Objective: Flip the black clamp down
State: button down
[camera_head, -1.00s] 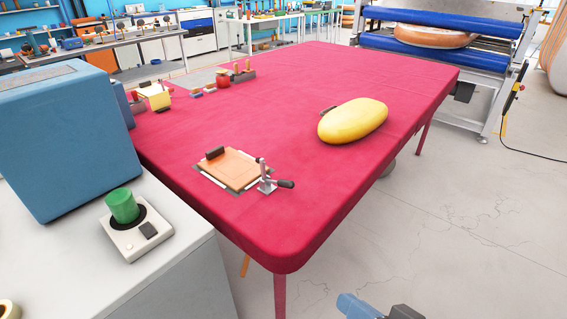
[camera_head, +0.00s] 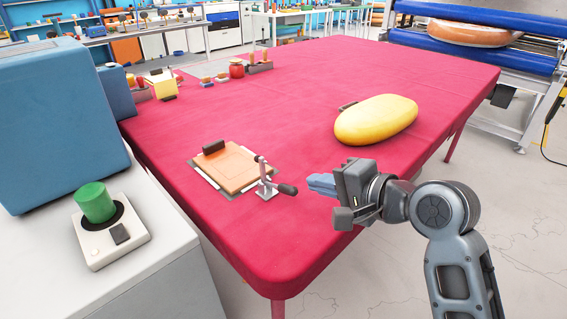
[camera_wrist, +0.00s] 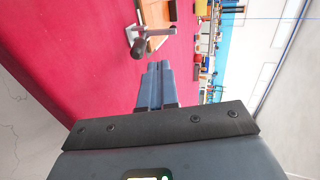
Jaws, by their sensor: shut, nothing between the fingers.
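The clamp (camera_head: 265,183) stands at the near right corner of an orange board (camera_head: 232,167) on the red table. It has a grey metal body and a lever with a black grip (camera_head: 287,189) sticking out to the right, towards my gripper. My gripper (camera_head: 312,185) is shut and empty, just right of the black grip, with a small gap between them in the head view. In the wrist view the blue fingers (camera_wrist: 155,68) are together and point towards the black grip (camera_wrist: 138,50). The board shows partly behind the clamp there.
The red table (camera_head: 280,110) is mostly bare around the clamp. A yellow oval inflatable (camera_head: 376,120) lies behind my gripper. A green button box (camera_head: 110,230) sits on a white cabinet at the left. Small parts stand at the table's far left.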

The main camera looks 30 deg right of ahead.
jog(key=shift+w+d+r, duration=0.3)
jog(key=shift+w+r, duration=0.05)
jog(key=shift+w, duration=0.1)
send_near(264, 162)
jog(key=x, duration=0.5)
jog(key=shift+f, duration=0.2)
jog(key=shift+w+a+f, duration=0.1)
jog(key=shift+w+a, duration=0.15)
jog(key=shift+w, duration=0.4)
jog(key=shift+w, duration=0.1)
